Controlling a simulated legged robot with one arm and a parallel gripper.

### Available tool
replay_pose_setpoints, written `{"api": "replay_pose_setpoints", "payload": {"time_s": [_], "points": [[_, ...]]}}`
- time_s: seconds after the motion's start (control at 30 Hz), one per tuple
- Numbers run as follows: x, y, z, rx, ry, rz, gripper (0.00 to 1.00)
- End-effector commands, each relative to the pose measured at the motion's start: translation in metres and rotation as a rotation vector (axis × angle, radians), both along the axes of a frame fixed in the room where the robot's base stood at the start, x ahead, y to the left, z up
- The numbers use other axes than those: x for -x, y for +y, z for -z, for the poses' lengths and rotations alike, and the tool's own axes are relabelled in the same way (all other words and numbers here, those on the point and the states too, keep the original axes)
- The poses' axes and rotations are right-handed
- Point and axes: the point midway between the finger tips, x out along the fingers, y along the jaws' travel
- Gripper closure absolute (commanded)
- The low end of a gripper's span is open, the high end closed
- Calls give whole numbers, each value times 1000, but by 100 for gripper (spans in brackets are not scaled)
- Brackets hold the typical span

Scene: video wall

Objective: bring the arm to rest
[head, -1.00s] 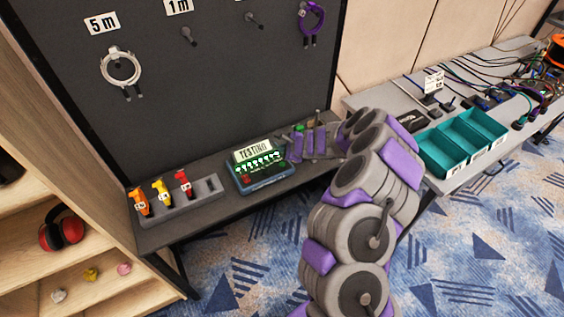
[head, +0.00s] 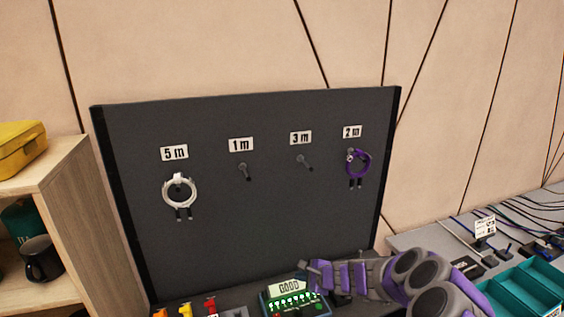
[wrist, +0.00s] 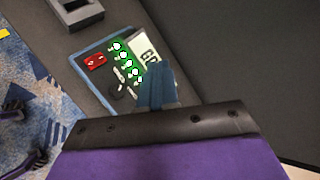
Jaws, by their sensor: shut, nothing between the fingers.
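My arm (head: 430,285) reaches in from the lower right in the head view. My gripper (head: 318,275) is at its left end, just right of the cable tester (head: 290,299), whose screen reads GOOD. In the wrist view my gripper (wrist: 156,82) is shut and empty, its narrow fingers in front of the tester (wrist: 115,62) and hiding part of it. I cannot tell whether the fingers touch the tester.
A dark pegboard holds a white cable (head: 180,193) under 5 m and a purple cable (head: 358,164) under 2 m. The 1 m and 3 m pegs are bare. Teal bins (head: 520,292) stand right of my arm; a wooden shelf (head: 75,190) stands left.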

Motion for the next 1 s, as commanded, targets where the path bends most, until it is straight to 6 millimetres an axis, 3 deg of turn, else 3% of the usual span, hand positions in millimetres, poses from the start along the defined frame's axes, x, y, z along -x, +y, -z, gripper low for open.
{"api": "replay_pose_setpoints", "payload": {"time_s": [0.03, 0.2, 0.3, 0.47, 0.63, 0.77, 1.0], "points": [[10, 21, -30, 4, -44, -85, 100], [62, 76, -102, 51, -161, -377, 100], [101, 97, -132, 99, -213, -539, 100], [173, 114, -163, 202, -265, -787, 100], [249, 108, -175, 344, -274, -1020, 100], [304, 87, -175, 463, -244, -1173, 100], [400, 23, -165, 688, -93, -1387, 100]]}}
